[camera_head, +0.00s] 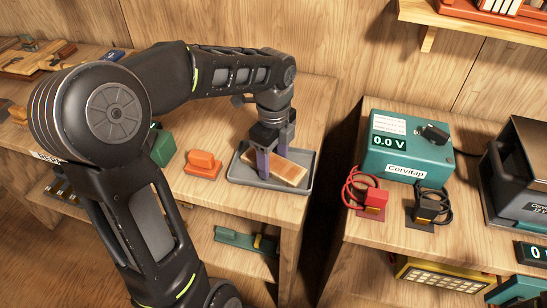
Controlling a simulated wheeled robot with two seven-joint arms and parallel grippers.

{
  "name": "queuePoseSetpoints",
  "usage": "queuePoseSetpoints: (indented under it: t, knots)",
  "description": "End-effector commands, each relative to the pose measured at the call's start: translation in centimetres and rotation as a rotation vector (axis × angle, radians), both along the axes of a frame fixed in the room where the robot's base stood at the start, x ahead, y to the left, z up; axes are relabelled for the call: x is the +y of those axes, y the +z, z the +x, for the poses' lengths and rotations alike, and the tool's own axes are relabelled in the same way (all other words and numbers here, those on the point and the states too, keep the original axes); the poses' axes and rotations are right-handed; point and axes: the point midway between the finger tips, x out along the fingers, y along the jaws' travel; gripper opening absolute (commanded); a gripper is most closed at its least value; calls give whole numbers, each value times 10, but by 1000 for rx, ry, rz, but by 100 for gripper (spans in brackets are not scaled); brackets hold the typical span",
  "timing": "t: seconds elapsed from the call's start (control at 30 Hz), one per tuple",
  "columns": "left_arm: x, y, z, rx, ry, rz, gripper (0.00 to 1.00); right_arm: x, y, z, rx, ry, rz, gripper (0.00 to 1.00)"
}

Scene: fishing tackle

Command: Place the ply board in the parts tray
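The ply board (290,173), a small light-brown block with a reddish top, is inside the grey parts tray (240,181), lying diagonally. My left gripper (273,164) points down over the tray with its two fingers apart, one on the near side of the board and one on the far side. The near finger hides part of the board. Whether the fingers press on it or stand clear, I cannot tell, nor whether the board rests fully on the tray floor. My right gripper is not in view.
An orange block-like item (203,163) lies left of the tray, with a green box (162,147) beyond it. A gap separates this bench from the right one, which holds a teal meter (408,150) and red (373,203) and black (428,207) cabled parts.

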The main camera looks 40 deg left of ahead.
Motion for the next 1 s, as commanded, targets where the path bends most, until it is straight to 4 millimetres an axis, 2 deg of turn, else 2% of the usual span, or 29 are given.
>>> queuePoseSetpoints:
  t: [0.17, 0.4, 0.57, 0.77, 1.0]
  knots:
    - [0, 0, 0, 0, 0, 0, 74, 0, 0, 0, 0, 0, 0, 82]
    - [0, 1, 0, -1, 0, 0, 74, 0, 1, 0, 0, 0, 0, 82]
    - [0, 10, 1, -3, 0, 0, 74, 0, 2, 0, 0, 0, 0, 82]
    - [0, 42, 1, -4, -1, 1, 74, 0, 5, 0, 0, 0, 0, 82]
    - [0, 93, 1, -5, 0, 0, 74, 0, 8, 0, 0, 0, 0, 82]
